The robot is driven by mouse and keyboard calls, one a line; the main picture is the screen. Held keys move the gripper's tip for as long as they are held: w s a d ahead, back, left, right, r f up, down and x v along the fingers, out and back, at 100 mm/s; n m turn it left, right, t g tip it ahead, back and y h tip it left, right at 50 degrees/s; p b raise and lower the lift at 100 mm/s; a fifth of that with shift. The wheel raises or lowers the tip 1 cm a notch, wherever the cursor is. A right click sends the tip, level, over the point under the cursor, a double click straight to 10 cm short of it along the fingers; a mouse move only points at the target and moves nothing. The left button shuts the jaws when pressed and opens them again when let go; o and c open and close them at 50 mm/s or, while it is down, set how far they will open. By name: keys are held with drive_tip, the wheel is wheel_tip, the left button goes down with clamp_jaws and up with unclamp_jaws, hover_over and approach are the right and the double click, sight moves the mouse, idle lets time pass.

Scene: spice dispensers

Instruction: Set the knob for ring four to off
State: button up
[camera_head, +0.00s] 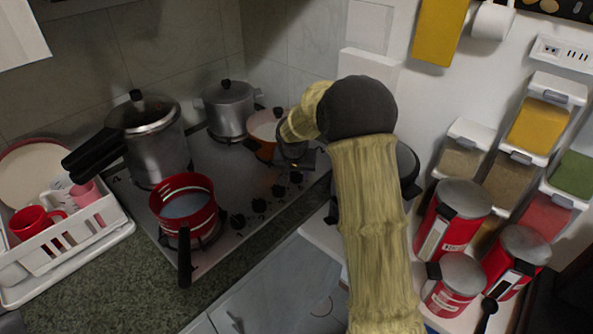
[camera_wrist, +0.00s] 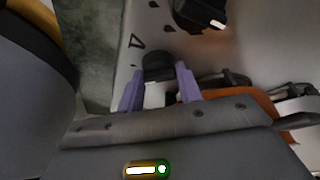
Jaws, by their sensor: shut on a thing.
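My gripper (camera_wrist: 159,74) has its two purple fingers on either side of a black stove knob (camera_wrist: 158,65) in the wrist view, shut on it. The knob's pointer is hidden between the fingers. A neighbouring black knob (camera_wrist: 197,14) with a white mark shows at the top of that view. In the head view my gripper (camera_head: 297,160) is at the far right end of the row of knobs on the steel stove (camera_head: 225,165). Nearer knobs (camera_head: 259,205) stand free along the front edge. I cannot read the ring numbers.
An orange pan (camera_head: 265,127) stands close beside my gripper. A red pot (camera_head: 183,200), a pressure cooker (camera_head: 155,150) and a grey pot (camera_head: 229,108) stand on the stove. Red canisters (camera_head: 450,225) are at right, a white dish rack (camera_head: 62,240) at left.

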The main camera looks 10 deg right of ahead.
drive_tip(key=n+p, duration=0.1)
drive_tip(key=n+y+p, duration=0.1)
drive_tip(key=n+p, duration=0.1)
drive_tip(key=shift+d+r, duration=0.1)
drive_tip(key=shift+r, duration=0.2)
drive_tip(key=n+y+p, duration=0.1)
drive_tip(key=n+p, duration=0.2)
drive_tip(key=shift+p, duration=0.35)
drive_tip(key=n+y+p, duration=0.1)
drive_tip(key=n+p, duration=0.1)
drive_tip(key=shift+d+p, duration=0.1)
drive_tip(key=shift+p, duration=0.2)
drive_tip(key=shift+f+n+y+p, duration=0.2)
drive_tip(key=shift+n+y+p, duration=0.2)
drive_tip(key=shift+n+p, duration=0.45)
drive_tip(key=shift+f+n, duration=0.1)
drive_tip(key=shift+n, duration=0.15)
drive_tip(key=o, duration=1)
